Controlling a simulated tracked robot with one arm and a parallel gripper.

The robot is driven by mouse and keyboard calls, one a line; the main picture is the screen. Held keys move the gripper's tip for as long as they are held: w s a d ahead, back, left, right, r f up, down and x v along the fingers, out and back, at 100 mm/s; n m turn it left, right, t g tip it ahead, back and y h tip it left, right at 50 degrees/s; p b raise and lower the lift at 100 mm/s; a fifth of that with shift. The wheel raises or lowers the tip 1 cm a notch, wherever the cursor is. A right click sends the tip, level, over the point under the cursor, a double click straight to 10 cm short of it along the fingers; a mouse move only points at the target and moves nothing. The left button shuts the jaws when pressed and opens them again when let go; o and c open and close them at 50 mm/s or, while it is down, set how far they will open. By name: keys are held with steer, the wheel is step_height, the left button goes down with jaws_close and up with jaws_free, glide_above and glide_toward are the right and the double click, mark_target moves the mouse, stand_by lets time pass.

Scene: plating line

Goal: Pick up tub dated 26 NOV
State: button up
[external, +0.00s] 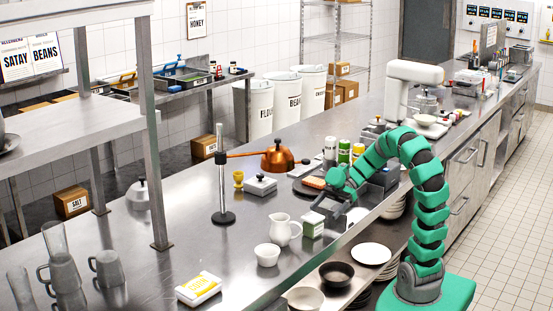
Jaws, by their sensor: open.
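No label reading 26 NOV is legible in the external view, so I cannot tell which tub is the dated one. A small white tub with a green side (312,226) stands on the steel counter near its front edge. My gripper (322,208) is open, pointing down and left, just above and behind that tub. I cannot tell whether it touches it. A white box-shaped tub with yellow lettering (199,288) lies nearer the camera on the counter. A pale lidded tub (260,185) with a dark knob sits farther back.
A white jug (281,231) and a white bowl (267,255) stand left of my gripper. Plates and bowls sit on the shelf below the counter edge.

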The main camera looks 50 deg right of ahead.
mark_target(317, 214)
steer(key=shift+b+x, duration=1.2)
steer(key=shift+x, duration=1.35)
steer(key=shift+w+r, duration=0.1)
steer(key=shift+w, duration=0.05)
steer(key=shift+c, duration=0.3)
steer(key=c, duration=1.1)
steer(key=shift+r+p, duration=0.55)
steer(key=shift+r, duration=0.2)
step_height(317, 214, up, 2)
steer(key=shift+r+p, duration=0.15)
steer(key=shift+p, duration=0.55)
steer(key=s+d+r+p, duration=0.1)
steer(key=s+d+p, duration=0.3)
steer(key=s, duration=1.1)
steer(key=shift+d, duration=0.9)
